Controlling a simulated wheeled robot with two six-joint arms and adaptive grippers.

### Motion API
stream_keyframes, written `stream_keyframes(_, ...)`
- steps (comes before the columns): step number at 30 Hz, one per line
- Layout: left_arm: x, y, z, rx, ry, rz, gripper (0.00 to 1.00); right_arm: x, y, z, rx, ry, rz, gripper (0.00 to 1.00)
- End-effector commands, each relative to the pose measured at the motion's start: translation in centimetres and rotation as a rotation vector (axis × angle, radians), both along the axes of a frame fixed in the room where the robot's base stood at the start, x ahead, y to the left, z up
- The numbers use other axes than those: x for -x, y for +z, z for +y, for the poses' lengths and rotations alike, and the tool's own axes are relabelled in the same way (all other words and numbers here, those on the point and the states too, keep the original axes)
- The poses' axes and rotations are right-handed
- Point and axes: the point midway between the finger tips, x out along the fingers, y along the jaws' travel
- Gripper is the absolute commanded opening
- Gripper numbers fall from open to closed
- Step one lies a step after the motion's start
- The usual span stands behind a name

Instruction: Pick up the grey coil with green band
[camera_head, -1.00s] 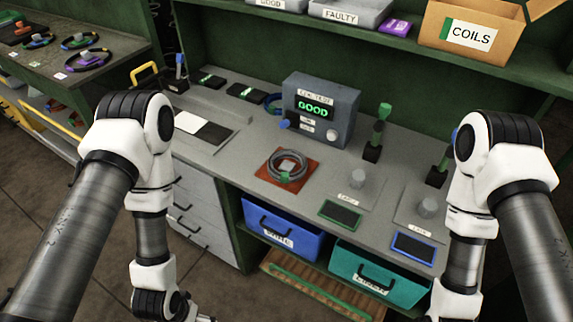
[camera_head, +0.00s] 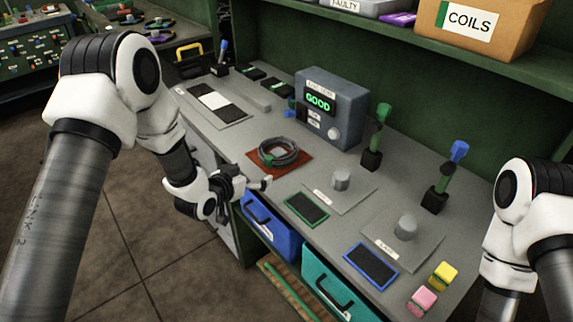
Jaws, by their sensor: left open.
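The grey coil with a green band (camera_head: 279,152) lies on a reddish-brown square mat (camera_head: 302,166) on the grey workbench, in front of the tester. Its green band shows faintly at its left side. My left gripper (camera_head: 264,183) is at the bench's front edge, just below and in front of the mat. It is open and empty, apart from the coil. My right arm shows at the right edge, but its gripper is out of view.
The grey tester (camera_head: 332,104) with a lit GOOD display stands behind the coil. Green (camera_head: 376,140) and blue (camera_head: 447,178) upright tools stand to the right. Yellow (camera_head: 443,275) and pink (camera_head: 422,301) blocks sit at the bench's right end.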

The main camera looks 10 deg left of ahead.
Motion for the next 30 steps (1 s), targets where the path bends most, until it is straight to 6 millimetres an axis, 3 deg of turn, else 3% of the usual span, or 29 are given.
stream_keyframes(5,-1.2,0.4,-0.1,-0.001,0.001,-0.023,1.00,0.0,-0.5,0.0,0.000,0.002,-0.001,0.00)
stream_keyframes(18,-6.7,-2.5,-2.4,0.001,0.002,-0.019,1.00,0.0,0.9,0.0,0.000,0.001,-0.001,0.00)
stream_keyframes(25,-7.0,-2.7,-2.5,0.001,0.002,-0.019,1.00,0.0,0.9,0.0,0.000,0.001,-0.001,0.00)
stream_keyframes(26,-7.0,-2.7,-2.5,0.001,0.002,-0.019,0.93,0.0,0.9,0.0,0.000,0.001,-0.001,0.00)
stream_keyframes(30,-7.0,-2.7,-2.5,0.002,0.003,-0.019,0.43,0.0,0.9,0.0,0.000,0.001,0.000,0.00)
